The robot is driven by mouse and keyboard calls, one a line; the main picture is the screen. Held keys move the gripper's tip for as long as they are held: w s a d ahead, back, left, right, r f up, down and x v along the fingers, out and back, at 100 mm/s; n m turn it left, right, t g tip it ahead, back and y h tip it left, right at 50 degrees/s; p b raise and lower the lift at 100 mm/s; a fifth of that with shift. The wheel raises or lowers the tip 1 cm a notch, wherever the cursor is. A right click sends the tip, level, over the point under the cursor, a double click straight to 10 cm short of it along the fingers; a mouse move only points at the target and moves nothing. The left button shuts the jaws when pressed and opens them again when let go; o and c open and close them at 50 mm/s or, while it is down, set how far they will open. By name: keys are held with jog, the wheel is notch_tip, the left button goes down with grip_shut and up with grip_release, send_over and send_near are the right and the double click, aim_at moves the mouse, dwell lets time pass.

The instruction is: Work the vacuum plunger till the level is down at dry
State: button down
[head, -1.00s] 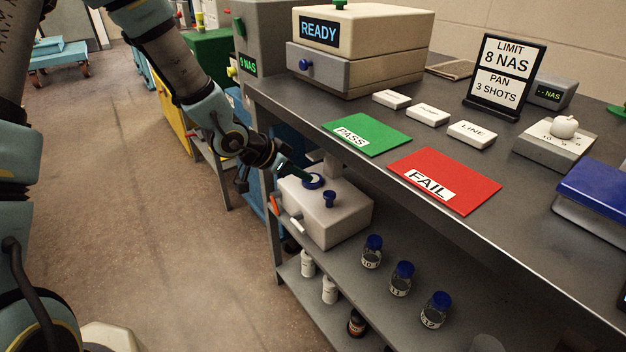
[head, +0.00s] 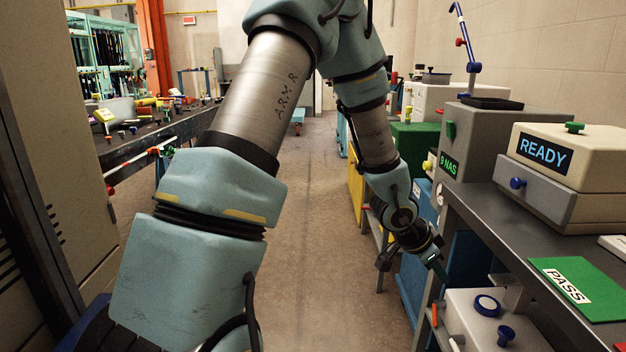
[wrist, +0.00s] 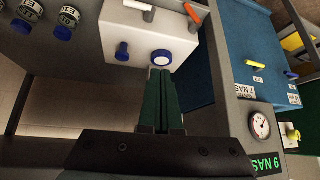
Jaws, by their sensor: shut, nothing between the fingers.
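A white box (head: 467,325) stands on the shelf under the bench at lower right. It carries a round blue-ringed cap (head: 487,305) with a pale top and a blue knob (head: 505,335); I cannot tell which part is the vacuum plunger. In the wrist view the blue-ringed cap (wrist: 161,57) lies just beyond my fingertips and the blue knob (wrist: 122,52) is to its left. My gripper (head: 441,272) is shut and empty, to the left of the cap in the head view. Its closed fingers (wrist: 161,78) point at the cap. No level mark or dry mark is readable.
The bench top holds a READY unit (head: 568,165) and a green PASS card (head: 580,288). The aisle floor (head: 320,250) is clear.

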jog(key=w+a+r+n+t+y+p, duration=0.1)
jog(key=w+a+r+n+y, duration=0.15)
jog(key=a, duration=0.55)
jog(key=w+a+r+n+y+p, duration=0.1)
jog(key=a+r+n+p, duration=0.2)
jog(key=a, duration=0.4)
jog(key=w+a+r+n+t+y, duration=0.1)
jog(key=w+a+r+n+y, duration=0.2)
jog(key=a, duration=0.5)
jog(key=s+a+r+n+g+p, duration=0.1)
jog(key=s+a+r+n, duration=0.2)
jog(key=a, duration=0.3)
jog(key=s+a+r+n+g+p, duration=0.1)
jog(key=s+a+r+n+p, duration=0.1)
jog(key=s+a+r, duration=0.3)
jog(key=a+n, duration=0.1)
jog(key=a, duration=0.1)
jog(key=shift+s+a+n, duration=0.3)
jog(key=shift+s+n, duration=0.05)
jog(key=shift+s, duration=0.05)
jog(key=shift+d+y, duration=0.15)
jog(key=shift+y, duration=0.1)
